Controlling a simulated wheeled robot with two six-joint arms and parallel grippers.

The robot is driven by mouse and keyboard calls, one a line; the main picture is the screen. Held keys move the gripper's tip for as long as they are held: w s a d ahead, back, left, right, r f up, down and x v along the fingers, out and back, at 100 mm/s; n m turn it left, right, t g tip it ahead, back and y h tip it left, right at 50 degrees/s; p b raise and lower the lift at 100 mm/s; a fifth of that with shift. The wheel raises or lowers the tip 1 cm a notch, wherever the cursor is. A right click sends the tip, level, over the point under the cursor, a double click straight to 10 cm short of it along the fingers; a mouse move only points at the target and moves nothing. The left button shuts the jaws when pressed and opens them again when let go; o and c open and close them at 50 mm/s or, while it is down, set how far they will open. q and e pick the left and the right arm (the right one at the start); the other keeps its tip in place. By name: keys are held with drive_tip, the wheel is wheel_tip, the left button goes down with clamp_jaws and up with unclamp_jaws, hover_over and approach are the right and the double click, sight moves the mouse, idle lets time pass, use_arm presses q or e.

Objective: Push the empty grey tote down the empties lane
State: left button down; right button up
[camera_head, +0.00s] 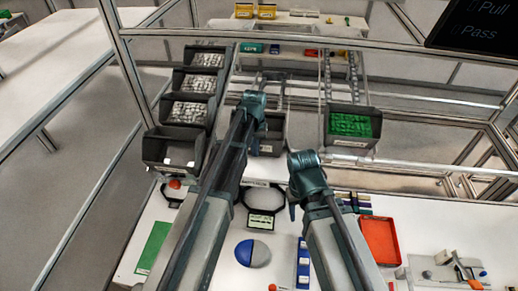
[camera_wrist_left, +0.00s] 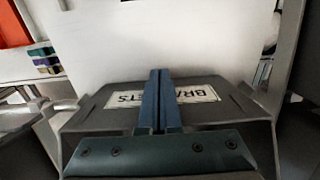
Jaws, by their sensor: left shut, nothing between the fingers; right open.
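A dark grey tote (camera_head: 275,132) sits at the centre of the rack in the head view, partly hidden by my left arm. The visible part of its inside looks empty. In the left wrist view a dark grey tote wall (camera_wrist_left: 95,118) bears a white label, upside down, partly reading as BRACKETS. My left gripper (camera_head: 256,112) is over the tote; its closed fingers (camera_wrist_left: 160,100) cross in front of the label with nothing between them. I cannot tell whether they touch the wall. My right gripper (camera_head: 296,205) is open and empty, nearer and to the right, above the table.
Several dark bins (camera_head: 188,110) with pale parts stand at the left. A bin of green parts (camera_head: 352,125) stands right of the tote. On the white table lie a blue and white dome (camera_head: 253,253), a green mat (camera_head: 154,247) and a red tray (camera_head: 381,240). Metal frame posts flank the rack.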

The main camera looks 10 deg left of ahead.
use_arm(q)
drive_tip(key=shift+w, duration=2.1)
drive_tip(key=s+r+p, duration=0.1)
drive_tip(key=r+p, duration=0.1)
drive_tip(key=s+r+p, duration=0.1)
drive_tip(key=r+p, duration=0.2)
drive_tip(key=s+r+p, duration=0.1)
drive_tip(key=r+p, duration=0.2)
drive_tip(key=shift+s+f, duration=0.1)
drive_tip(key=shift+s, duration=0.05)
